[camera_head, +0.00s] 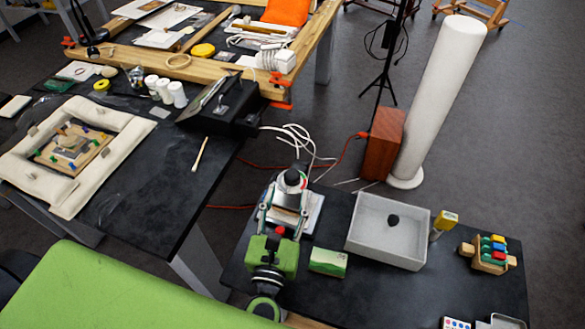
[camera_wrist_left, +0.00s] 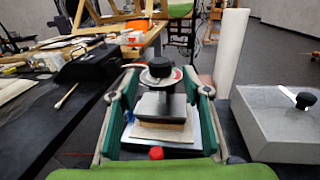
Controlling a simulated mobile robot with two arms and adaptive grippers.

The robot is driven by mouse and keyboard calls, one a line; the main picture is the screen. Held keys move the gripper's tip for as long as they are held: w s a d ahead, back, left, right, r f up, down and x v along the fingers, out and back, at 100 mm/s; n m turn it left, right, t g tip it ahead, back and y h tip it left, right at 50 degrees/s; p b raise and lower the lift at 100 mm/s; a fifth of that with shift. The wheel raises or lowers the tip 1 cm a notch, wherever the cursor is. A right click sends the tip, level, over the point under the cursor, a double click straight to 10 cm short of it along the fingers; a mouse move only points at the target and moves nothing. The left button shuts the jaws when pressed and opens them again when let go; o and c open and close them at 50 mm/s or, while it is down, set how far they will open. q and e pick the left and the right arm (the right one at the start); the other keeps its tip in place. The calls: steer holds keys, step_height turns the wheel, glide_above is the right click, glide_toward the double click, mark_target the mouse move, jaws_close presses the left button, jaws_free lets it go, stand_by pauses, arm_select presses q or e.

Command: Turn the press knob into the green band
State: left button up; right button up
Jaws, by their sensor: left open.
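The press (camera_head: 289,203) stands at the left of the front black table, with a pale plate under it. In the left wrist view its black knob (camera_wrist_left: 160,68) sits above a round white dial with red on it (camera_wrist_left: 176,76). A dark block (camera_wrist_left: 160,106) is below, over a brown layer. I cannot make out a green band on the dial. My left gripper (camera_head: 286,188) is open. Its two fingers stand on either side of the press and knob, apart from the knob in the left wrist view (camera_wrist_left: 160,82). My right gripper is not in view.
A green-and-yellow block (camera_head: 328,262) lies nearby. A wooden rack with coloured pieces (camera_head: 490,254) is at the right. A tall white roll (camera_head: 440,100) and brown box (camera_head: 382,143) stand behind.

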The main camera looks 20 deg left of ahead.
mark_target(291, 182)
arm_select(q)
steer(key=w, duration=0.2)
steer(key=w+p, duration=0.1)
steer(key=w, duration=0.2)
steer(key=shift+w+a+r+p, duration=0.1)
steer(key=shift+w+a+p, duration=0.2)
steer(key=shift+a+p, duration=0.1)
steer(key=shift+w, duration=0.65)
steer(key=c, duration=1.1)
